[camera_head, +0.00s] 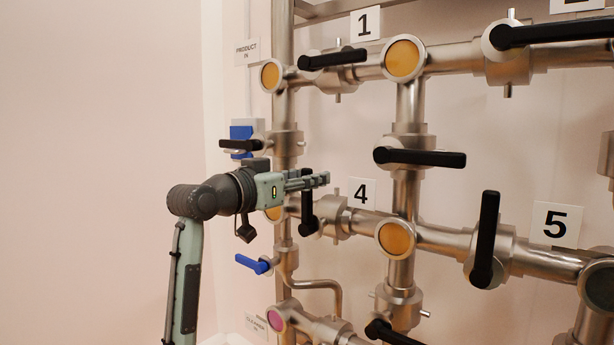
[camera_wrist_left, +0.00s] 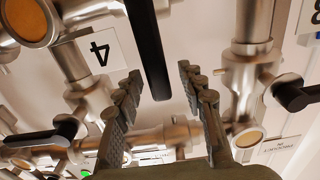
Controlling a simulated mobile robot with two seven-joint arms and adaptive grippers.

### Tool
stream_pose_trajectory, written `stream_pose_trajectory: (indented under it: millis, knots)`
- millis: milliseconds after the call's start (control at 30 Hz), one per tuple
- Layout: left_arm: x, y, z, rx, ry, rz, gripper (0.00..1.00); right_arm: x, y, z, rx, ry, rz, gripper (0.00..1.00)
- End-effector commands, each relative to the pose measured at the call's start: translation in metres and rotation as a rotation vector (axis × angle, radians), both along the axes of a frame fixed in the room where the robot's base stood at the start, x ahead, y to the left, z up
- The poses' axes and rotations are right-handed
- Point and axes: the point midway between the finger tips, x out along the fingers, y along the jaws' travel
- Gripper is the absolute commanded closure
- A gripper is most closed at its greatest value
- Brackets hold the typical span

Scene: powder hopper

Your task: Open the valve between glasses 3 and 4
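The valve with a black handle (camera_head: 307,212) sits on the pipe left of the 4 sign (camera_head: 361,193), between two orange sight glasses. The right glass (camera_head: 396,238) shows fully; the left one (camera_head: 273,213) is partly hidden by my gripper. The handle hangs downward, across the pipe. My left gripper (camera_head: 318,179) is at the handle's upper part. In the left wrist view its open fingers (camera_wrist_left: 160,82) stand either side of the black handle (camera_wrist_left: 150,50), with gaps; I see no grip. The 4 sign (camera_wrist_left: 98,52) appears upside down there. My right gripper is not in view.
Other black-handled valves are close: one above right (camera_head: 420,157), one by sign 5 (camera_head: 487,240), one at the upper left (camera_head: 240,146). A blue handle (camera_head: 252,264) lies below my gripper. A thin bent pipe (camera_head: 325,285) runs beneath. The left wall side is free.

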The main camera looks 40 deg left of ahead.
Motion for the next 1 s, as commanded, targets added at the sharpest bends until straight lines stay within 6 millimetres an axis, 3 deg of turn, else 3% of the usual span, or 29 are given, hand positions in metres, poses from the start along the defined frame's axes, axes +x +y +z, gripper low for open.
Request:
stream_pose_trajectory:
  millis: [200, 533, 1000]
  knots:
    - [0.0006, -0.0001, 0.0000, 0.001, -0.001, 0.000, 0.60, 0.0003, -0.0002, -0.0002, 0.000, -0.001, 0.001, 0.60]
    - [0.0004, -0.0001, 0.0000, 0.001, 0.000, 0.000, 1.00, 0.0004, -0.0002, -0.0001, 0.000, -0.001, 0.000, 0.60]
    - [0.0003, 0.0012, -0.0006, 0.008, -0.001, 0.000, 1.00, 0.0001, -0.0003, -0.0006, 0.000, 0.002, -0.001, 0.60]
